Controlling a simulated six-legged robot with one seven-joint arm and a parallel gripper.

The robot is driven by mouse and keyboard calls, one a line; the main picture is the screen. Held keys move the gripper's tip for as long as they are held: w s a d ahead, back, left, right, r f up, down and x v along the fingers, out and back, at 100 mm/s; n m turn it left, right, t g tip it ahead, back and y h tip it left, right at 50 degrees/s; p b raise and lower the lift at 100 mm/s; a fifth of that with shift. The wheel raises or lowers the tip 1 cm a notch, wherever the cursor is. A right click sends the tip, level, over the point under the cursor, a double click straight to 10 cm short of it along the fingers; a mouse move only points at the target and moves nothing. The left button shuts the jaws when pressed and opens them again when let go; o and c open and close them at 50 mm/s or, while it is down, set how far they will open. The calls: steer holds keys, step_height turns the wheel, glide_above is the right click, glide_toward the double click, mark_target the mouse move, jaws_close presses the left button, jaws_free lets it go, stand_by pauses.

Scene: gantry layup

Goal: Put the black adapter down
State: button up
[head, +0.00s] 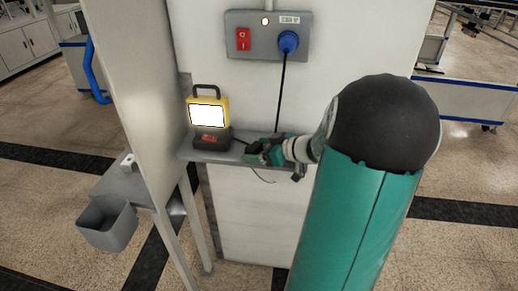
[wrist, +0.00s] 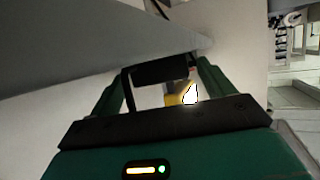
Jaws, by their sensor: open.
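The black adapter (wrist: 160,71) is a dark block in the wrist view, lying between the fingertips of my gripper (wrist: 166,74). A thin dark cord hangs from its left end. In the head view my gripper (head: 260,152) is low over the grey shelf (head: 193,153), right of the yellow lamp. My fingers are open around the adapter. The adapter is mostly hidden by the gripper in the head view, so I cannot tell exactly how it rests on the shelf.
A lit yellow work lamp (head: 208,111) on a dark red-marked base (head: 211,138) stands on the shelf's left. Above, a grey socket panel (head: 262,45) holds a blue plug (head: 288,42) with a hanging black cable. A grey bin (head: 107,223) hangs at lower left.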

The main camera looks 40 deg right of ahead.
steer(key=shift+r, duration=0.2)
steer(key=v, duration=1.2)
